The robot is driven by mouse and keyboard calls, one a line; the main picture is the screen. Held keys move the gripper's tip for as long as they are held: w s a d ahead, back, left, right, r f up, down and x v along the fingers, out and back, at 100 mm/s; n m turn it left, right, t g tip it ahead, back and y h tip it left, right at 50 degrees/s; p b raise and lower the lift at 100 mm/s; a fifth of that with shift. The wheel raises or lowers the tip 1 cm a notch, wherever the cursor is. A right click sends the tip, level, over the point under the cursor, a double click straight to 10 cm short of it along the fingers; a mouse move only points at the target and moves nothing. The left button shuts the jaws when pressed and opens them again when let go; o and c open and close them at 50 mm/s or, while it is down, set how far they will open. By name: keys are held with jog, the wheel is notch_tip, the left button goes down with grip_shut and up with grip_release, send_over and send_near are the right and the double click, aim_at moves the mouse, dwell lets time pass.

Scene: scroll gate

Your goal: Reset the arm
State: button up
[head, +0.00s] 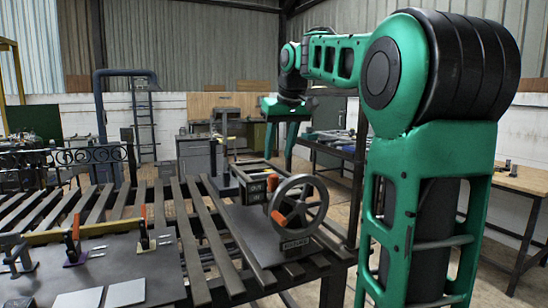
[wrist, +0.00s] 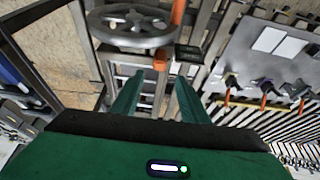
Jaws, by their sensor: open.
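My gripper (head: 280,146) hangs from my raised green arm in the head view, beyond the slatted table and pointing downward. In the wrist view its two green fingers (wrist: 157,90) are spread apart with nothing between them. A grey handwheel (head: 299,203) with an orange grip stands on a dark plate at the table's right end. The handwheel also shows in the wrist view (wrist: 130,42), beyond the fingertips, and the gripper looks clear of it.
A dark plate (head: 112,262) with toggle clamps and pale cards lies on the left of the slatted table (head: 206,238). A scrolled black gate (head: 70,158) stands behind. A wooden workbench (head: 520,182) is at the right. Some open floor shows beyond the table.

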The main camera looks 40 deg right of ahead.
dwell(0.4)
jog(key=s+a+f+m+g, duration=0.2)
jog(key=s+a+f, duration=0.2)
jog(key=s+f, duration=1)
jog(key=s+a+f+m+g+y, duration=0.1)
jog(key=s+a+f, duration=0.4)
jog(key=s+f, duration=0.9)
jog(key=s+g, duration=0.1)
jog(key=s, duration=0.1)
jog(key=shift+s+a+f+m, duration=0.15)
jog(key=shift+s+f+m, duration=0.2)
jog(key=shift+s+m, duration=0.05)
jog(key=shift+w, duration=0.15)
jog(key=shift+w+f, duration=0.2)
jog(key=shift+w, duration=0.3)
